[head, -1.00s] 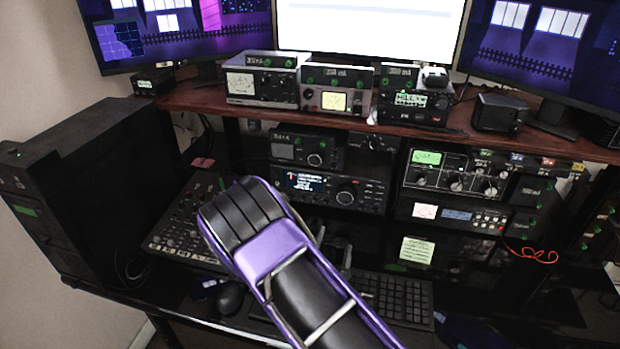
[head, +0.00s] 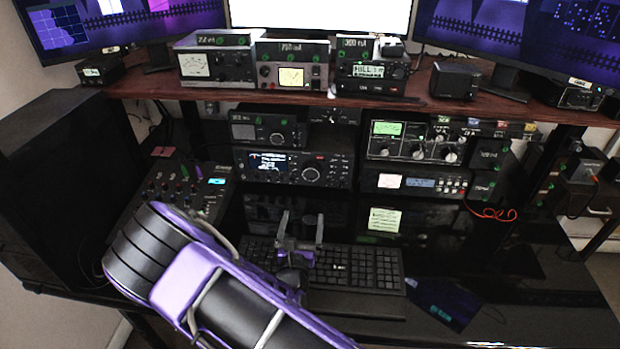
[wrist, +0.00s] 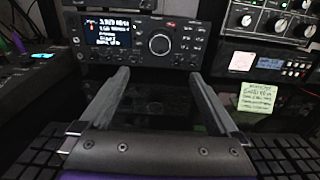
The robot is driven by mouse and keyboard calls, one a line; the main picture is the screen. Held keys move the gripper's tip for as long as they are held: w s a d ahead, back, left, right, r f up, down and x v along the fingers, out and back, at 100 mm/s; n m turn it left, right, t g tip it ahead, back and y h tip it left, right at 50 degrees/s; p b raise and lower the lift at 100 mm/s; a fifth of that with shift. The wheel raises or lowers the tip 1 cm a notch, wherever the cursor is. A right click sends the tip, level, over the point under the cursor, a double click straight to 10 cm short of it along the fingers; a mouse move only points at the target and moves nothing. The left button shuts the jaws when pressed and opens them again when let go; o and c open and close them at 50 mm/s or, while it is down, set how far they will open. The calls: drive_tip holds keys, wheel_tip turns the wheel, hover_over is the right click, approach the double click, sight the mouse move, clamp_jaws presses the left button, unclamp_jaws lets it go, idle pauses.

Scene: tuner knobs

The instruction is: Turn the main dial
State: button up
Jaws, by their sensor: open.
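The main dial (head: 311,174) is a round dark knob on the front of a black radio (head: 340,172) with a lit display, on the shelf below the monitors. In the wrist view the dial (wrist: 160,43) is ahead, near the top middle, to the right of the display (wrist: 112,32). My gripper (head: 301,226) is open and empty above the keyboard, in front of and below the radio. In the wrist view its two fingers (wrist: 160,77) point toward the radio, with the dial between their lines and beyond the tips. Nothing touches the dial.
A keyboard (head: 368,267) lies under my gripper. A mixer (head: 183,188) stands left of the radio. A smaller radio (head: 266,130) sits above it, and a unit with several knobs (head: 415,142) is to the right. A yellow note (head: 385,220) is lower right.

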sight(311, 174)
drive_tip(key=shift+w, duration=0.25)
drive_tip(key=w, duration=1.1)
drive_tip(key=w+b, duration=0.1)
drive_tip(key=w, duration=0.5)
drive_tip(key=shift+d, duration=0.3)
drive_tip(key=c, duration=1.4)
drive_tip(key=shift+s+r, duration=0.1)
